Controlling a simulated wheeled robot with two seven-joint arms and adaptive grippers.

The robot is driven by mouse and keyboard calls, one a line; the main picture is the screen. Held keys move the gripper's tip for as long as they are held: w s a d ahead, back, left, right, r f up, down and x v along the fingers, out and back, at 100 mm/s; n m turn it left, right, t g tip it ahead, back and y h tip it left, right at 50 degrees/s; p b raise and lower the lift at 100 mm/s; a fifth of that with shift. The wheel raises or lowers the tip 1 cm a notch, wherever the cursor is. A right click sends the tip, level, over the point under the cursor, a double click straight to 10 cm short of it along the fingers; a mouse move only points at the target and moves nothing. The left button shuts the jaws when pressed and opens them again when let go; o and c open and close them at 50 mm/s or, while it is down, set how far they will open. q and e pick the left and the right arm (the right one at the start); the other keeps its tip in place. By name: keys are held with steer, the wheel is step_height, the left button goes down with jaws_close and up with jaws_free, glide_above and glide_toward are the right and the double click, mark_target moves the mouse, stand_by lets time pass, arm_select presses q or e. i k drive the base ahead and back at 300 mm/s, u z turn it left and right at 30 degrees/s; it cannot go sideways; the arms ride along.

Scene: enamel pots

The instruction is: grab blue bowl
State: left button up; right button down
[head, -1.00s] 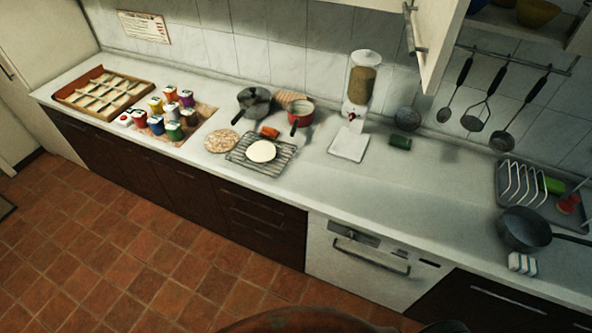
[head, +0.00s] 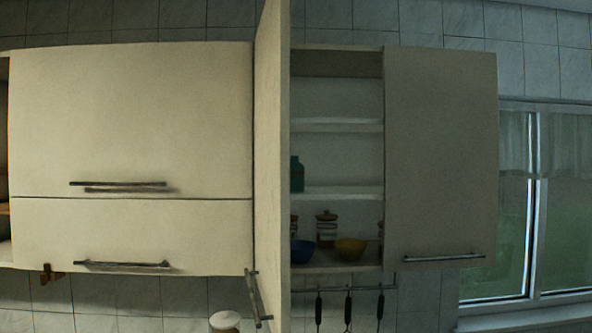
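The blue bowl (head: 302,250) sits on the bottom shelf of the open wall cupboard, at the left side of the opening. Its left part is hidden behind the edge of the open cupboard door (head: 271,150). A yellow bowl (head: 350,248) stands to its right on the same shelf. Neither of my grippers shows in the head view now.
The open door sticks out toward me just left of the blue bowl. Jars (head: 326,228) stand behind the bowls, and a green bottle (head: 297,174) is one shelf up. Utensils (head: 348,308) hang below. A window (head: 530,210) is at the right.

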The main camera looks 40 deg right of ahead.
mark_target(300, 253)
steer(key=z, duration=1)
